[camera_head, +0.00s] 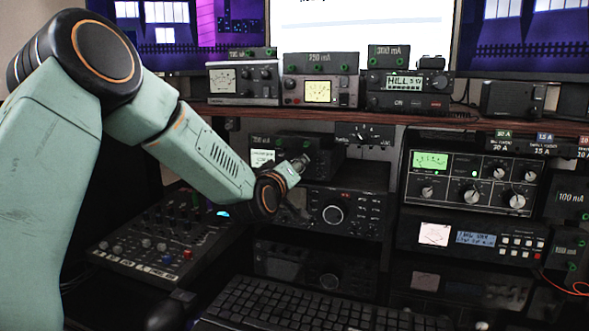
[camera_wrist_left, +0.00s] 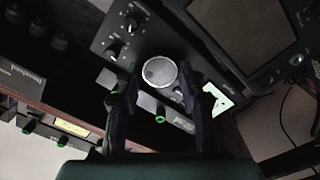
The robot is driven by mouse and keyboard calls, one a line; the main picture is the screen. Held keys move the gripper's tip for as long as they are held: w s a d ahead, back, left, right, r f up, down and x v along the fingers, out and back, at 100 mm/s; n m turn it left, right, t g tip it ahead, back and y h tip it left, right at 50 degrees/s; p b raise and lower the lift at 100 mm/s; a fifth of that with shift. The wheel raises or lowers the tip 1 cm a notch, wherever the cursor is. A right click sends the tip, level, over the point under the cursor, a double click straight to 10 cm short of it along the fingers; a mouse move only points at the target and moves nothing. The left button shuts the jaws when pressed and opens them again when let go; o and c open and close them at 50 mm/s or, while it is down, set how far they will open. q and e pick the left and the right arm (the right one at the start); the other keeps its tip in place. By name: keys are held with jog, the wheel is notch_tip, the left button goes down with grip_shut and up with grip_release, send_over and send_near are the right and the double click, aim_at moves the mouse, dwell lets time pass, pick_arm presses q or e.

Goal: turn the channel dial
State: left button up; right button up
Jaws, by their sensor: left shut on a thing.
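A round silver-faced knob, which I take to be the channel dial (camera_wrist_left: 160,72), sits on a dark front panel in the left wrist view. My left gripper (camera_wrist_left: 158,84) has one dark finger on each side of it and is shut on it. In the head view my left gripper (camera_head: 295,166) is at the front of a small black unit (camera_head: 262,157) with a lit white display, on top of a larger radio (camera_head: 365,212). The arm and gripper hide much of that unit and the dial there. My right gripper is in neither view.
A mixer panel (camera_head: 150,255) with several small knobs lies below my arm. A keyboard (camera_head: 300,310) is at the front. More radios (camera_head: 470,180) stand at the right. A wooden shelf (camera_head: 330,115) with several units runs above, close over the gripper.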

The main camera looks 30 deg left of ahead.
pick_arm(q)
jog(key=c, duration=0.4)
jog(key=shift+d+m+p, duration=0.1)
jog(key=shift+m+p, duration=5.75)
jog(key=shift+m, duration=0.05)
